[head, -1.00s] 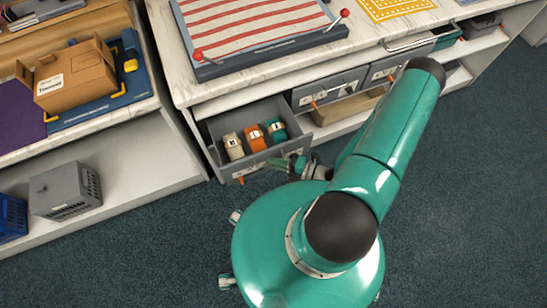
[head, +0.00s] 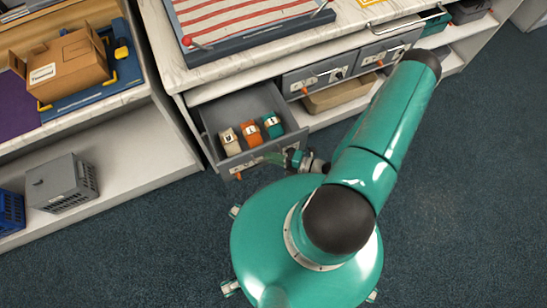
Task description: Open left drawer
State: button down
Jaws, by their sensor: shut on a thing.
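The left drawer (head: 213,122) is a grey drawer under the marble-topped counter. It is pulled well out, and its inside shows. It holds three rolled items near its front: a cream one (head: 229,141), an orange one (head: 251,132) and a teal one (head: 272,124). My gripper (head: 278,158) is at the right part of the drawer's front face and shut on the drawer's handle there. The fingertips and the handle are small and partly hidden, so the exact grip is hard to see.
Two closed grey drawers (head: 316,80) (head: 389,52) sit to the right. A tan bin (head: 344,96) is on the shelf below. On the left are a shelf with a cardboard box (head: 66,65) and a grey crate (head: 62,183). Blue carpet is open at the front.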

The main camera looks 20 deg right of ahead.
jog(key=shift+w+d, duration=0.15)
jog(key=shift+d, duration=0.05)
jog(key=c, duration=1.6)
grip_release()
jog(key=shift+o, duration=0.5)
jog(key=shift+a, duration=0.1)
jog(key=v, duration=1.4)
